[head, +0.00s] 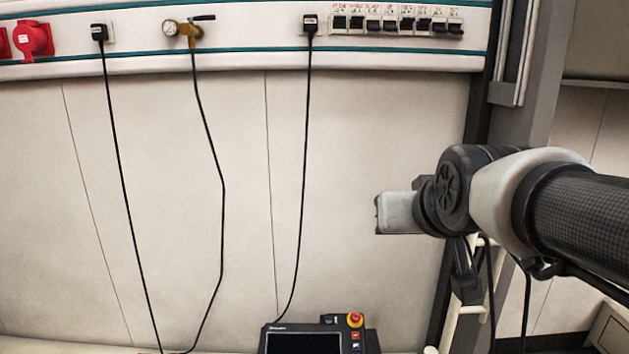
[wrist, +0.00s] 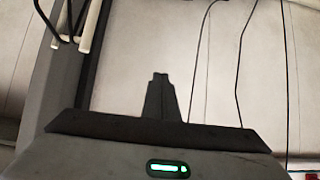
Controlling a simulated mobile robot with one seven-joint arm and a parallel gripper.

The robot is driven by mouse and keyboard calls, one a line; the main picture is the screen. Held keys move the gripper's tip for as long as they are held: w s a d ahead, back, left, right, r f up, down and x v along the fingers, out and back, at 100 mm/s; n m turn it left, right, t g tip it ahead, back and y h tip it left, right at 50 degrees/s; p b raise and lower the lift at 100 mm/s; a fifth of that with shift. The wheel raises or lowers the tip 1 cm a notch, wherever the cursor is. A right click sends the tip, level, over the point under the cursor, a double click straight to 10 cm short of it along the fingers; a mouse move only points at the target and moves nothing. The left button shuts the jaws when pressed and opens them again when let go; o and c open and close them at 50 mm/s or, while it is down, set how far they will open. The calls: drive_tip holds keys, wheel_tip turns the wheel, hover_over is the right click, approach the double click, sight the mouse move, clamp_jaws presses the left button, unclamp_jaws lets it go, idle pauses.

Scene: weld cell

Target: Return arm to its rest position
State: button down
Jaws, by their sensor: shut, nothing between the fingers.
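My arm reaches in from the right in the head view, with its wrist joint in front of the wall panels. My gripper (wrist: 160,77) shows in the wrist view with its dark fingers together and nothing between them. In the head view its fingers cannot be made out clearly. The gripper is apart from the wall and touches nothing that I can see.
A wall rail (head: 260,40) carries plugs, a gauge valve (head: 183,30) and a row of switches (head: 397,20). Black cables hang from it. A control box (head: 318,340) with a red button stands at the bottom. A grey post (head: 535,95) rises behind my arm.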

drive_tip(key=s+f+g, duration=0.5)
drive_tip(key=s+f, duration=0.5)
drive_tip(key=s, duration=0.4)
wheel_tip(320, 180, up, 22)
drive_tip(key=s+p, duration=0.2)
drive_tip(key=p, duration=2.1)
drive_tip(key=c, duration=2.5)
unclamp_jaws()
